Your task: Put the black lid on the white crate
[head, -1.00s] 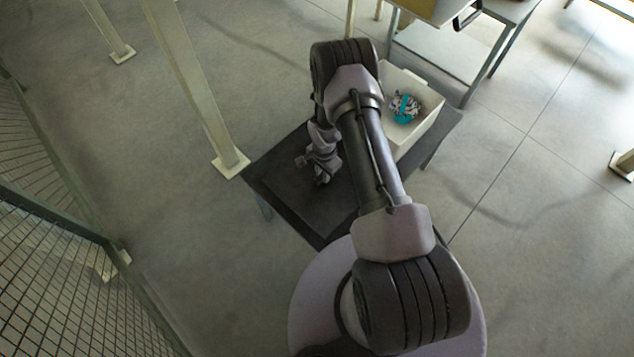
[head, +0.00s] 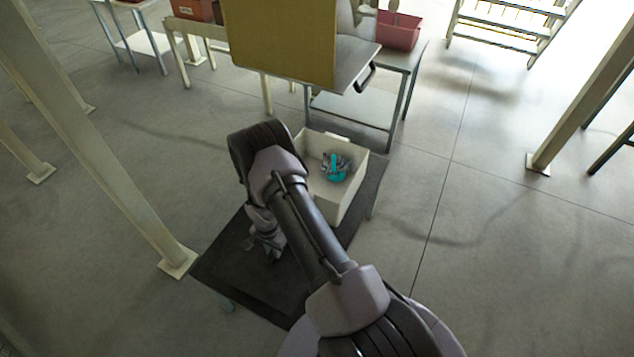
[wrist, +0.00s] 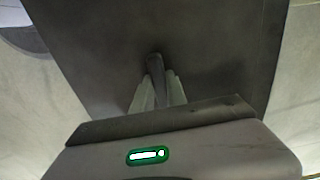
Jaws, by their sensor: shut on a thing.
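The black lid (head: 265,293) lies flat at the near left part of a dark low table, and it fills much of the wrist view (wrist: 215,60). My gripper (head: 270,252) is over the lid, pointing down. In the wrist view, my gripper (wrist: 156,85) is shut on a dark upright handle of the lid. I cannot tell any gap between lid and table. The white crate (head: 347,203) stands upright and open on the far right part of the table, holding a teal and grey patterned bag (head: 337,167). My arm hides its left side.
The dark table (head: 374,178) has little bare room. A pale post (head: 120,170) stands left of it. Behind the crate are a grey shelf table (head: 350,108), a yellow panel (head: 285,45) and a red bin (head: 398,30). Open floor lies to the right.

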